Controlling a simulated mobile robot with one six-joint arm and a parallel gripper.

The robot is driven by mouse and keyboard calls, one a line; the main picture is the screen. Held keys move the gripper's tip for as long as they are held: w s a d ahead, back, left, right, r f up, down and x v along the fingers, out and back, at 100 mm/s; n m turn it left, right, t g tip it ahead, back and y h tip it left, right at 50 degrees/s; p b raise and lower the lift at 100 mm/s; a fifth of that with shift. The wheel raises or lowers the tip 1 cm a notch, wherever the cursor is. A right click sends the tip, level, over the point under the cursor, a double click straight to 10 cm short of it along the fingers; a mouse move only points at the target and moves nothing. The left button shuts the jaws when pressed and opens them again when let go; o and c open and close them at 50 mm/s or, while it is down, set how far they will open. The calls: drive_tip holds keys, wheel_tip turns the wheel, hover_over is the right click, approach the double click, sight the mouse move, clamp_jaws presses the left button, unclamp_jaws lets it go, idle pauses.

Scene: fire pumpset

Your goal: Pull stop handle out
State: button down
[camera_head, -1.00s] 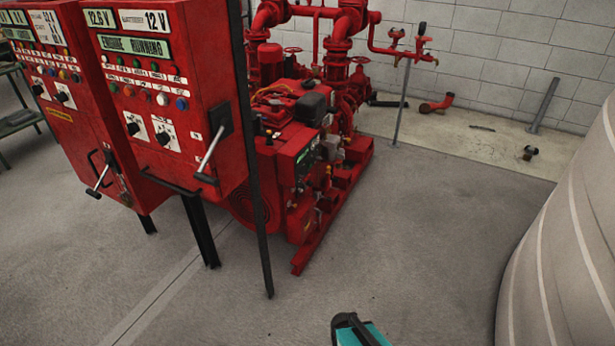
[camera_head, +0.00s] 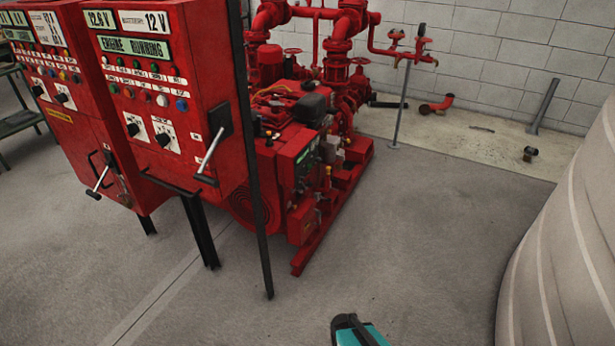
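No part is marked as the stop handle, so I cannot tell which one it is. A grey lever with a black grip (camera_head: 209,156) slants down from the right side of the nearer red control cabinet (camera_head: 160,80). A similar lever (camera_head: 99,181) is on the cabinet further left. The red engine and pump set (camera_head: 300,150) stands behind and right of the cabinets; its small parts are too small to tell apart. A teal and black part of my arm shows at the bottom edge, well apart from cabinets and engine. My gripper's fingers are not in view.
A thin dark post (camera_head: 256,170) stands between the nearer cabinet and the engine. A large pale ribbed tank (camera_head: 565,235) fills the right edge. Grey floor (camera_head: 420,230) is clear between engine and tank. Pipe pieces (camera_head: 437,104) lie by the back wall.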

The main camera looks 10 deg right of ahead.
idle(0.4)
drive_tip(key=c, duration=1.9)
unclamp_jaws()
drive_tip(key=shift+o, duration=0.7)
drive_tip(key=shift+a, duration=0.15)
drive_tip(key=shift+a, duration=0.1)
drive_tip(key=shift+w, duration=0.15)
